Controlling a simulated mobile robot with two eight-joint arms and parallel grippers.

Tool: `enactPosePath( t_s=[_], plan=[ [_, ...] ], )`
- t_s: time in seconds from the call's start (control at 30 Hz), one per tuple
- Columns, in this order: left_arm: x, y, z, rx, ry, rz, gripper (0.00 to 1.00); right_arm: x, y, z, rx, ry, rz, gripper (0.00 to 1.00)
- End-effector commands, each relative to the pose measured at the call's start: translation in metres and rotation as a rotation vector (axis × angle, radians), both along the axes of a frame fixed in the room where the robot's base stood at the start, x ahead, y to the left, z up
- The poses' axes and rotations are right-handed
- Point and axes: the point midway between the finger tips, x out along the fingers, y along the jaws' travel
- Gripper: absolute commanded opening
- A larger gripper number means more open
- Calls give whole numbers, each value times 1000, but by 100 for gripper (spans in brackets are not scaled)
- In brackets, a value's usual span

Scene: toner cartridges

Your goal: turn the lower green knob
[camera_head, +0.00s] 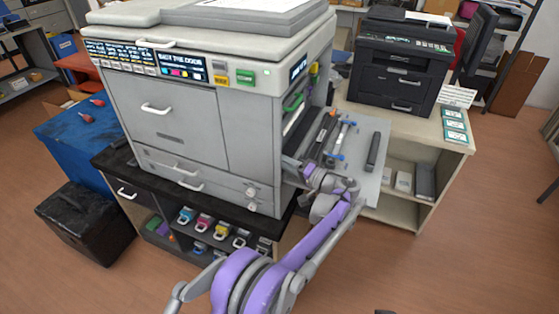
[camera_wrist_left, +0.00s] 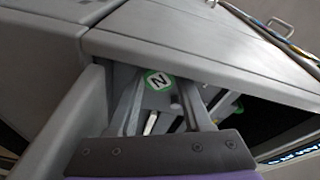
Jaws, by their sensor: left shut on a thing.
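My left arm reaches to the open right side of the large grey copier (camera_head: 215,120). My left gripper (camera_head: 300,170) is at the lower part of that opening, small and partly hidden in the head view. In the left wrist view the two grey fingers (camera_wrist_left: 160,92) are shut on a part marked by a white disc with a green rim, the lower green knob (camera_wrist_left: 158,80). Its turn angle cannot be told. An upper green handle (camera_head: 293,103) shows higher in the same opening. My right gripper is not in view.
A lowered side panel (camera_head: 372,165) with a dark cartridge on it lies right of my left gripper. A black printer (camera_head: 402,65) stands on a beige cabinet behind. Copier walls closely surround the fingers in the wrist view. Open floor lies at front right.

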Motion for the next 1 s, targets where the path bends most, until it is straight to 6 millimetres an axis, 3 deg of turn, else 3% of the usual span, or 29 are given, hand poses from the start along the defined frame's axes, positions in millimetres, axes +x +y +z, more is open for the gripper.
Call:
enactPosePath(
  t_s=[0.27, 1.0],
  plan=[
    [0, 0, 0, 26, 87, 0, 0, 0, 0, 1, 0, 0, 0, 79],
    [1, -1, 2, 173, 537, -1, 0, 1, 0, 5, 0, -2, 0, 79]
  ],
)
